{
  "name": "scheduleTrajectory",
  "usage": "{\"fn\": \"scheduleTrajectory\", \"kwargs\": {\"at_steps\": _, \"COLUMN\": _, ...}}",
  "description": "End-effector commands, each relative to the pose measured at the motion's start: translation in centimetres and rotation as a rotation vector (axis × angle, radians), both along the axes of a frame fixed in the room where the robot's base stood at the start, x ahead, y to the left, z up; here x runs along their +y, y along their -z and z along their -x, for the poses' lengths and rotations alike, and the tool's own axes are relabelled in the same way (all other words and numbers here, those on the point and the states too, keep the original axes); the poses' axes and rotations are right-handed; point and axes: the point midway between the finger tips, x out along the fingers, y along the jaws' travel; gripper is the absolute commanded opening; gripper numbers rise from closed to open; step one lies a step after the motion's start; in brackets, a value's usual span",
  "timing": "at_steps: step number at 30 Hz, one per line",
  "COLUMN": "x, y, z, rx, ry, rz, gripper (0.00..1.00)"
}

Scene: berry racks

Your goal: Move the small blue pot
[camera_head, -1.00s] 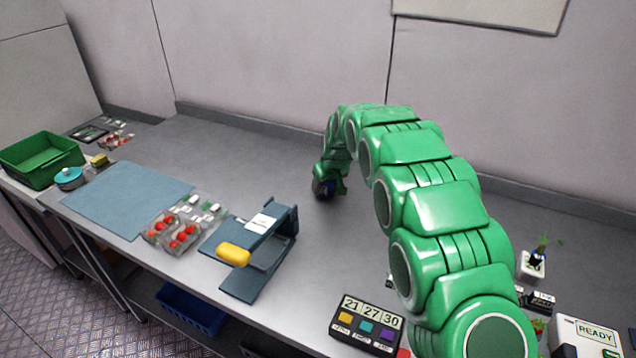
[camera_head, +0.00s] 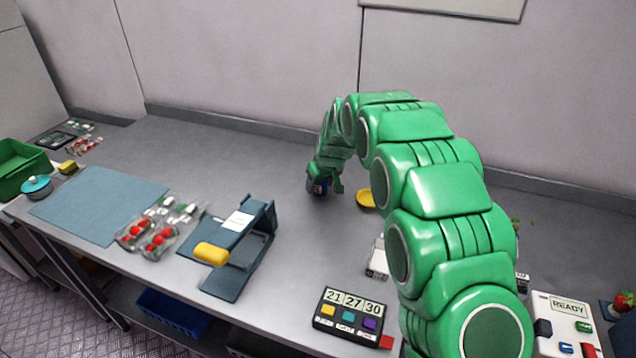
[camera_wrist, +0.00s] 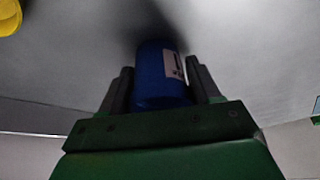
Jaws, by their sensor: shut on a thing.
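The small blue pot (camera_wrist: 157,78) is between the two dark fingers of my gripper (camera_wrist: 160,88) in the wrist view. A white label with dark marks shows on its side. My gripper is shut on the pot. In the head view, my gripper (camera_head: 322,190) is at the end of the green arm, over the back middle of the grey bench. The blue pot (camera_head: 318,186) shows there only as a small dark blue patch, partly hidden by the gripper. I cannot tell whether the pot touches the bench.
A yellow dish (camera_head: 365,199) lies just right of my gripper. A blue-grey stand with a yellow handle (camera_head: 211,254), clear punnets of red berries (camera_head: 150,238) and a blue mat (camera_head: 98,204) are left. A numbered button box (camera_head: 349,312) is in front. The bench behind the stand is clear.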

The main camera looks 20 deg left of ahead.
Motion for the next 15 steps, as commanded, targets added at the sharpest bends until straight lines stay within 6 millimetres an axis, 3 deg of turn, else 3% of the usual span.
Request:
{"fn": "scheduleTrajectory", "kwargs": {"at_steps": 4, "x": -0.04, "y": 0.06, "z": 0.0, "rx": 0.001, "ry": 0.0, "rz": 0.001, "gripper": 0.34}}
{"fn": "scheduleTrajectory", "kwargs": {"at_steps": 5, "x": -0.04, "y": 0.05, "z": -0.01, "rx": 0.001, "ry": 0.0, "rz": 0.001, "gripper": 0.67}}
{"fn": "scheduleTrajectory", "kwargs": {"at_steps": 9, "x": -0.02, "y": 0.02, "z": -0.02, "rx": 0.0, "ry": 0.0, "rz": 0.0, "gripper": 0.88}}
{"fn": "scheduleTrajectory", "kwargs": {"at_steps": 10, "x": -0.02, "y": 0.01, "z": -0.03, "rx": 0.0, "ry": 0.0, "rz": 0.0, "gripper": 0.92}}
{"fn": "scheduleTrajectory", "kwargs": {"at_steps": 15, "x": -0.01, "y": 0.0, "z": -0.02, "rx": 0.0, "ry": 0.0, "rz": 0.0, "gripper": 0.92}}
